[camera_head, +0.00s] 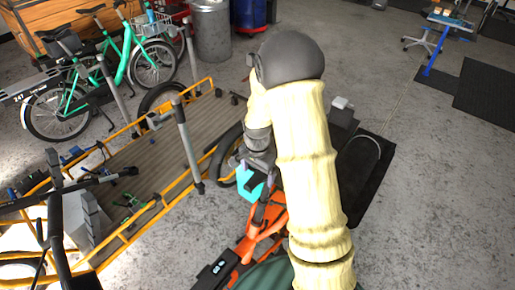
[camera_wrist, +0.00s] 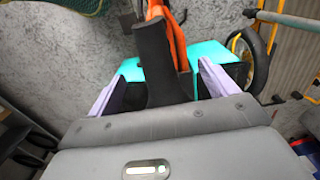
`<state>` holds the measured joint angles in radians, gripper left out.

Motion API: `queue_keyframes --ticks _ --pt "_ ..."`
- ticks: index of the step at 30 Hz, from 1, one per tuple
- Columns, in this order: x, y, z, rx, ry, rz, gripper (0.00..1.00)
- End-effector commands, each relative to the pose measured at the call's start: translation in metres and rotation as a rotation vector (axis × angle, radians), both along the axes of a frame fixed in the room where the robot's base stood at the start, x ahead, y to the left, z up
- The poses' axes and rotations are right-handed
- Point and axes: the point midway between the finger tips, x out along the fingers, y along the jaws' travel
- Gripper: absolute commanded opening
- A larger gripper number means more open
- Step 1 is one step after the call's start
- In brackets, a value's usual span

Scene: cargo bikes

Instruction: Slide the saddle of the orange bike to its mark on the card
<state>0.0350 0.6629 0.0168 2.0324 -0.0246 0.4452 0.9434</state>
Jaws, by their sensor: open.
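The orange bike (camera_head: 262,232) is at the bottom middle of the head view, partly hidden by my arm; its orange frame (camera_wrist: 178,42) also shows in the wrist view. A long dark part (camera_wrist: 154,62), which looks like its saddle, runs between my fingers in the wrist view. My gripper (camera_head: 256,172) is open at this bike, one finger on each side of the dark part; contact cannot be told. Bright cyan pieces (camera_wrist: 207,54) show by the fingertips. I cannot make out the card or its mark.
A yellow-framed cargo bike with a wooden deck (camera_head: 155,160) stands close on the left. Green bikes (camera_head: 120,60) and a metal bin (camera_head: 211,32) are behind it. A black mat (camera_head: 365,180) lies right of my arm. Grey floor at the right is clear (camera_head: 440,210).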

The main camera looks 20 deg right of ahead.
Motion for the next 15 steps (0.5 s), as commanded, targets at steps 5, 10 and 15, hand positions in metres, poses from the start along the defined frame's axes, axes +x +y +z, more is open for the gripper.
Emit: queue_keyframes --ticks 5,10,15 --pt "0.001 0.0 0.033 0.0 -0.006 0.001 0.85" --pt "0.001 0.001 0.067 0.0 -0.007 0.001 0.85" --pt "0.001 0.0 0.102 0.0 -0.007 0.0 0.85"
